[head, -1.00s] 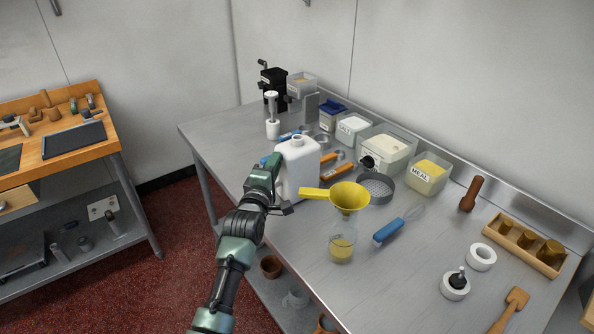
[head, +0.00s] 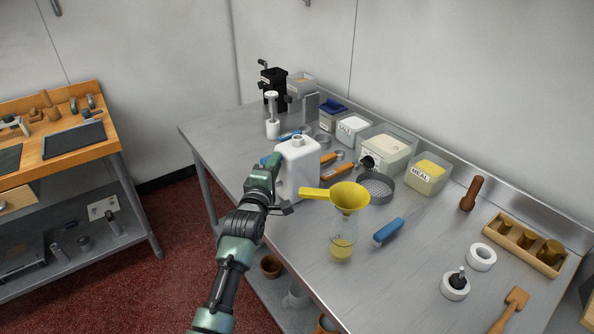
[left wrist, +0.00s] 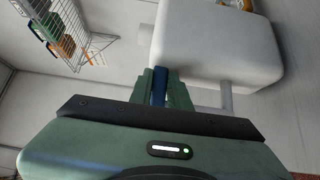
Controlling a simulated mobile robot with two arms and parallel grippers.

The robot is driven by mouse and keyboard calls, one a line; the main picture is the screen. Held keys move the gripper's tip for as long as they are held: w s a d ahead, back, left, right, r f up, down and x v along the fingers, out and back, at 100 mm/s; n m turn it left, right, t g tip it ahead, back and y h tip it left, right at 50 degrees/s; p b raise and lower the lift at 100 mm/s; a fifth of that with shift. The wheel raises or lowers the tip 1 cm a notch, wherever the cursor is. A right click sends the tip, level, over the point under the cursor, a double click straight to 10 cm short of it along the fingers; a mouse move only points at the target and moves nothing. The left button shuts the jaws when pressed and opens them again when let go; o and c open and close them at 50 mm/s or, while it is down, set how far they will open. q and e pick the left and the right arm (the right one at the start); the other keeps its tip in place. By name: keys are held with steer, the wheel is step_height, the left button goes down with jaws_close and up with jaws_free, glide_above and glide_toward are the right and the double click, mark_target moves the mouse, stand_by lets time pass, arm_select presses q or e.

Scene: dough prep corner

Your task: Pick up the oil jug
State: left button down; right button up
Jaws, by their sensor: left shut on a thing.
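The oil jug (head: 300,172) is a white, square-shouldered container with a short round neck on top. It is upright at the front left edge of the steel table (head: 222,128). My left gripper (head: 272,180) comes in from the left side and is shut on the jug; the grip itself is mostly hidden in the head view. In the left wrist view the white jug body (left wrist: 220,45) lies just past my left fingers (left wrist: 160,88). I cannot tell whether the jug's base touches the table. My right gripper is not in view.
A yellow funnel (head: 347,197) in a glass flask (head: 342,240) stands close right of the jug. A sieve (head: 375,187), orange-handled tools (head: 333,165) and a blue-handled whisk (head: 389,231) lie nearby. Labelled tubs (head: 428,175) line the wall. The table's left end is partly clear.

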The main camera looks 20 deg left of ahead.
arm_select(q)
steer(key=shift+r, duration=0.1)
step_height(320, 180, up, 20)
steer(key=b, duration=0.2)
steer(key=shift+b, duration=0.3)
stand_by(0.5)
